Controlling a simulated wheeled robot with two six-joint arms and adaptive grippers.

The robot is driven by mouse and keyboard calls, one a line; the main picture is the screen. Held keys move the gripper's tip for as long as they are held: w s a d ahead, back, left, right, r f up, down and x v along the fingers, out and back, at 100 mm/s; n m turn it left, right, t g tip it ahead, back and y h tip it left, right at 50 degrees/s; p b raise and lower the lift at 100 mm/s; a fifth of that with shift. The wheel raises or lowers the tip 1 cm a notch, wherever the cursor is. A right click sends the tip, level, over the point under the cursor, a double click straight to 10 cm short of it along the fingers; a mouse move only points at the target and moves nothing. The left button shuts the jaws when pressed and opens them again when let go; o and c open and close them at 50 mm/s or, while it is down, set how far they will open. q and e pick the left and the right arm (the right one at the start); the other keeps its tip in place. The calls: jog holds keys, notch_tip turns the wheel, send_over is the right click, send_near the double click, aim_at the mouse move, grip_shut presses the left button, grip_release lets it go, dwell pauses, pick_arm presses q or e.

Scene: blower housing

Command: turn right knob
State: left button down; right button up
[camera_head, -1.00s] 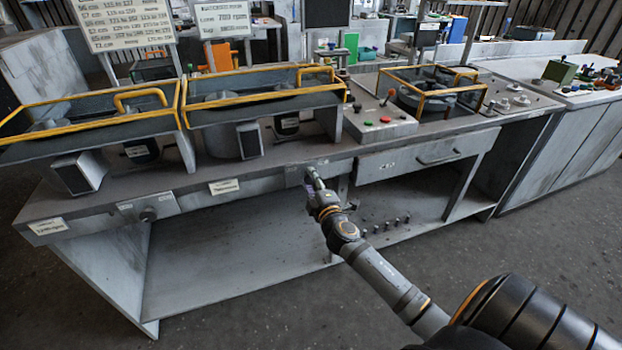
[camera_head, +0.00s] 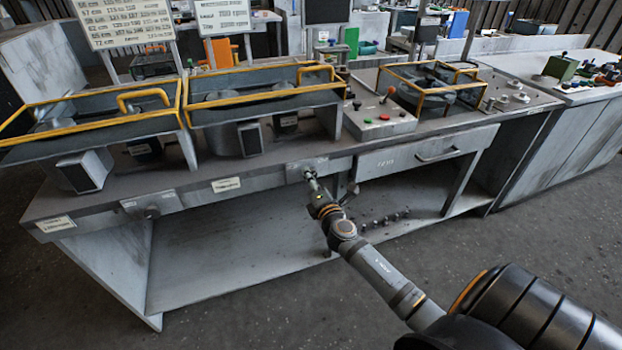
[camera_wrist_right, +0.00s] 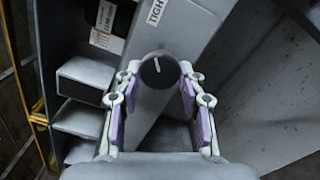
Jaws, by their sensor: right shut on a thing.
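The right knob sits on the front edge panel of the bench, below the second yellow-framed cover. In the right wrist view the knob (camera_wrist_right: 160,70) is a dark round disc with a light line on its face, between the purple-padded fingers. My right gripper (camera_head: 310,177) reaches the panel from below right; in the wrist view the right gripper (camera_wrist_right: 157,95) is shut on the knob, with a finger on each side. In the head view the gripper mostly hides the right knob. The left knob (camera_head: 151,212) sits on its own panel further left. My left gripper is not in view.
The bench front edge (camera_head: 255,181) runs across the view, with a drawer (camera_head: 400,160) to the right. A lower shelf (camera_head: 230,255) lies underneath. Yellow-framed covers (camera_head: 265,72) and a control box with buttons (camera_head: 380,120) stand on top. Open floor lies in front.

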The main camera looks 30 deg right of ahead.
jog(key=shift+f, duration=0.1)
dwell(0.3)
jog(key=o, duration=1.2)
jog(key=v, duration=1.2)
